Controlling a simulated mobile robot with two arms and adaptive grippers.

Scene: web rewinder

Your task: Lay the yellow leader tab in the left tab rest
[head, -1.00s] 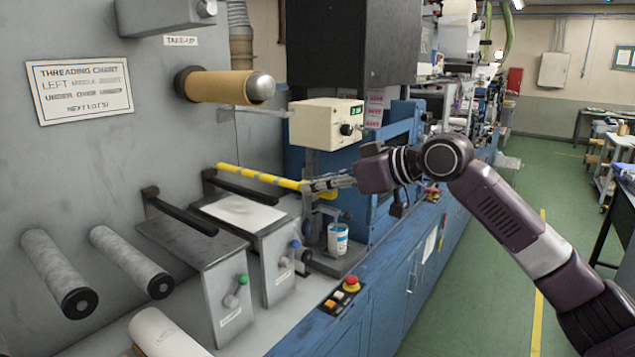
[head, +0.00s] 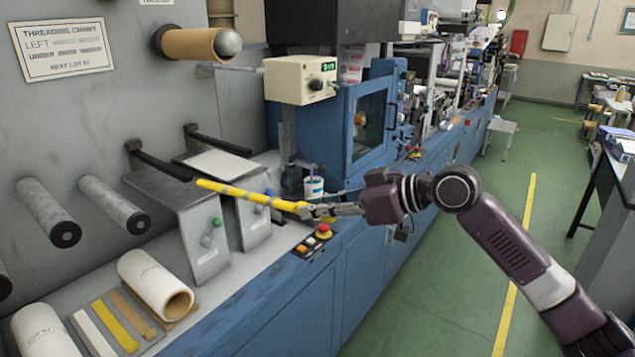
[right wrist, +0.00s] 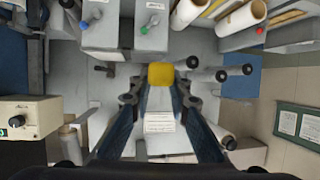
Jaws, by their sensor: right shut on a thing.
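My right gripper (head: 322,211) is shut on one end of a long yellow bar with grey bands, seemingly the yellow leader tab (head: 235,192). The bar points left, held in the air across the view of two grey stands. Its yellow end shows between the fingers in the right wrist view (right wrist: 161,74). The left stand (head: 177,200) has a sloped top and a green knob. The right stand (head: 215,164) has a pale top and a knob partly behind the bar. I cannot read their labels or tell which part is the tab rest. My left gripper is out of view.
Black bars (head: 163,163) stick out behind the stands. A white roll (head: 150,280) and several flat strips (head: 115,327) lie at the lower left. A white cup (head: 314,187) and a red button (head: 323,231) are near the gripper.

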